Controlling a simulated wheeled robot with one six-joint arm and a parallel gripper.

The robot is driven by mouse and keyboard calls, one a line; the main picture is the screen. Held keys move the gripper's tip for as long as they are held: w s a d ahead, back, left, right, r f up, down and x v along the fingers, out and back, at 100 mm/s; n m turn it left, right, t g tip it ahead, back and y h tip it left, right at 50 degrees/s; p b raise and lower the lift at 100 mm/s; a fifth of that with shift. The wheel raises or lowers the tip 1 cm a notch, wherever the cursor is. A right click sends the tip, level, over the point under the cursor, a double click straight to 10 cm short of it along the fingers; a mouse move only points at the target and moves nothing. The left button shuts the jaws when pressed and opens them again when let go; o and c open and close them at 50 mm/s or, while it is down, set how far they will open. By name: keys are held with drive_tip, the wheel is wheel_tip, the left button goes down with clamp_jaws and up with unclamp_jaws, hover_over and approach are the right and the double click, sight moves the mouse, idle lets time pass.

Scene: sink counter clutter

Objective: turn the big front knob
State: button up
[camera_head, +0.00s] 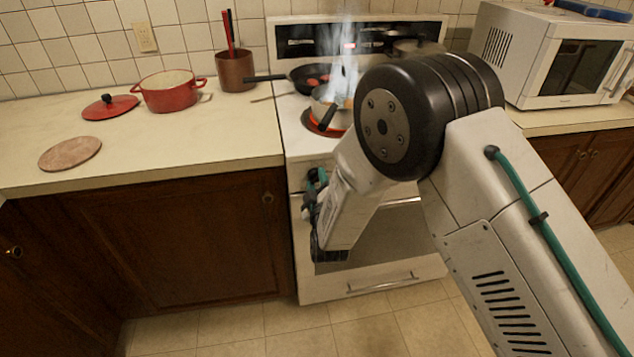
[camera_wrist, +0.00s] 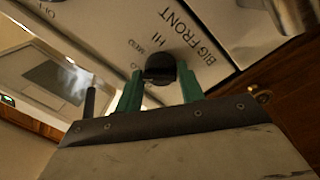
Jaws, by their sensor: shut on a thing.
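The big front knob (camera_wrist: 160,67) is a black knob on the stove's pale front panel, beside the printed words "BIG FRONT", "HI" and "MED". My gripper (camera_wrist: 160,85) has one green finger on each side of it and is shut on it. The knob's exact pointer angle is hard to tell. In the head view my gripper (camera_head: 317,188) is at the left end of the white stove's (camera_head: 296,170) front panel, partly covered by my arm, and the knob is hidden there.
A steaming pan (camera_head: 322,96) sits over a glowing red burner (camera_head: 310,124), with a black frying pan (camera_head: 302,78) behind it. A red pot (camera_head: 168,98), its lid (camera_head: 110,107) and a round board (camera_head: 69,153) are on the left counter. A microwave (camera_head: 530,65) stands right.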

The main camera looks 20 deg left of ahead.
drive_tip(key=shift+s+f, duration=0.1)
idle(0.4)
drive_tip(key=o, duration=1)
drive_tip(key=shift+a, duration=0.15)
drive_tip(key=shift+c, duration=0.2)
drive_tip(key=v, duration=0.7)
drive_tip(key=shift+s+d, duration=0.25)
drive_tip(key=shift+s, duration=0.05)
drive_tip(key=shift+f, duration=0.1)
